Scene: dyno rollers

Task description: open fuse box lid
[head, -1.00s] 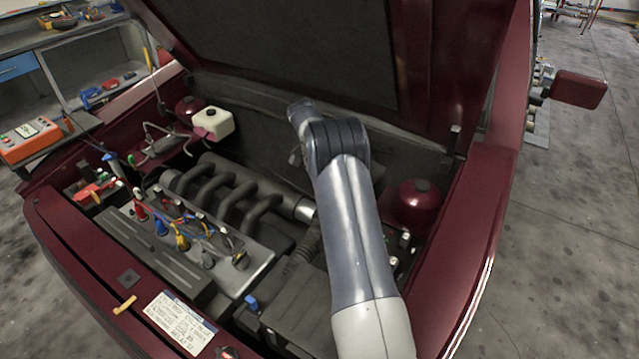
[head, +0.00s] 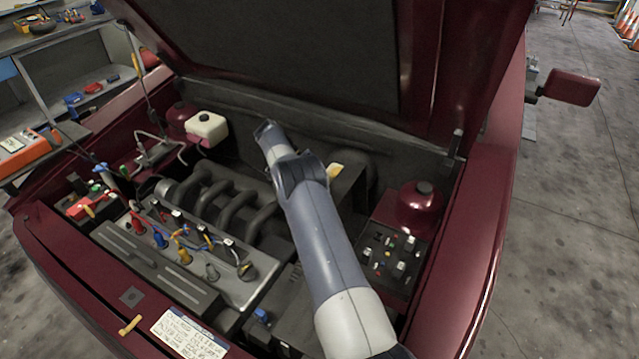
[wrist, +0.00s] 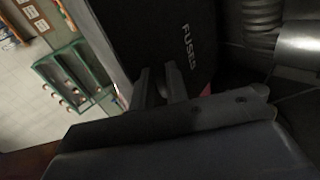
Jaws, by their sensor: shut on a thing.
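The fuse box (head: 388,256) sits in the right side of the engine bay in the head view, with its relays and fuses uncovered. Its dark lid (head: 347,192) stands raised at the left of the box, partly behind my arm. In the wrist view the lid (wrist: 189,22) fills the upper middle and shows the word FUSES. My gripper (wrist: 161,88) is shut on the lid, at a small dark tab or knob between its fingers. The exact contact is dark. The head view hides the gripper behind my arm.
The raised red hood (head: 290,50) hangs over the bay. A dark red dome (head: 420,205) stands just behind the fuse box. The engine (head: 220,200) with its pipes lies to the left. The right fender (head: 470,240) borders the bay.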

